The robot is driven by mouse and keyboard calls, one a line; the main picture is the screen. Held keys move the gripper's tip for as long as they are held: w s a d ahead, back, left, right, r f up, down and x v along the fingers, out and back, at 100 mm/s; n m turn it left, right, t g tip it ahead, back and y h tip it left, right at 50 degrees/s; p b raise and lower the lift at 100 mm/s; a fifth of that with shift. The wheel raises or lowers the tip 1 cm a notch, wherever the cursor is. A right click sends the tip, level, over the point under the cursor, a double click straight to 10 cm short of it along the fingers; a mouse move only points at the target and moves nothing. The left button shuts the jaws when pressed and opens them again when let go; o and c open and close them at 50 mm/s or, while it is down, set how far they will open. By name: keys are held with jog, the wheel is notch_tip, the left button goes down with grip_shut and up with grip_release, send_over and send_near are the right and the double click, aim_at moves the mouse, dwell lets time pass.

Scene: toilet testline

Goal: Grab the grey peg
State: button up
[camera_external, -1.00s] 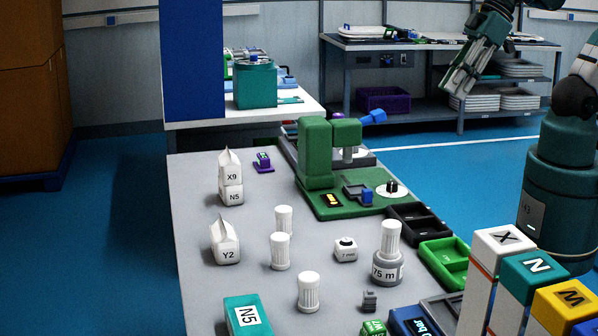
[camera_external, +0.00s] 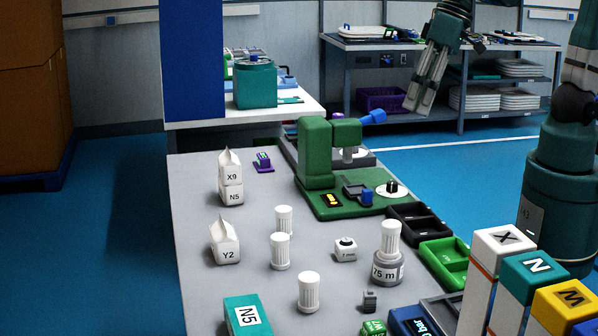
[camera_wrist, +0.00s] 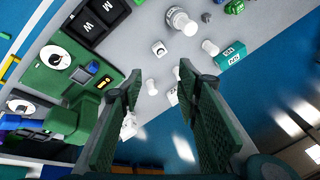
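A small grey block-like piece (camera_external: 369,299), which looks like the grey peg, stands on the grey table near its front right, below the bottle marked 75 m. In the wrist view a small grey thing (camera_wrist: 205,17) beside that bottle appears to be the same piece. My gripper (camera_external: 418,108) is high at the back right, well away from the piece, with its fingers pointing down. In the wrist view my gripper (camera_wrist: 160,72) has its two green fingers apart with nothing held between them.
The 75 m bottle (camera_external: 387,268), a green block (camera_external: 373,328), a white cube (camera_external: 345,250) and white-capped vials (camera_external: 309,292) stand around the piece. Tall lettered blocks (camera_external: 486,275) and a green tray (camera_external: 446,262) line the right.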

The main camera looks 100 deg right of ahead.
jog(key=w+a+f+m+g, duration=0.1)
jog(key=w+a+f+m, duration=0.3)
jog(key=w, duration=0.3)
jog(key=m+g+b, duration=0.3)
jog(key=m, duration=0.6)
send_over(370, 291)
jog(key=shift+h, duration=0.3)
jog(key=f, duration=2.2)
jog(key=shift+s+d, duration=0.15)
jog(key=shift+d, duration=0.1)
jog(key=shift+a+f, duration=0.2)
jog(key=shift+f, duration=0.05)
jog(key=shift+f, duration=1.25)
jog(key=shift+f+b, duration=0.65)
jog(key=shift+f, duration=1.95)
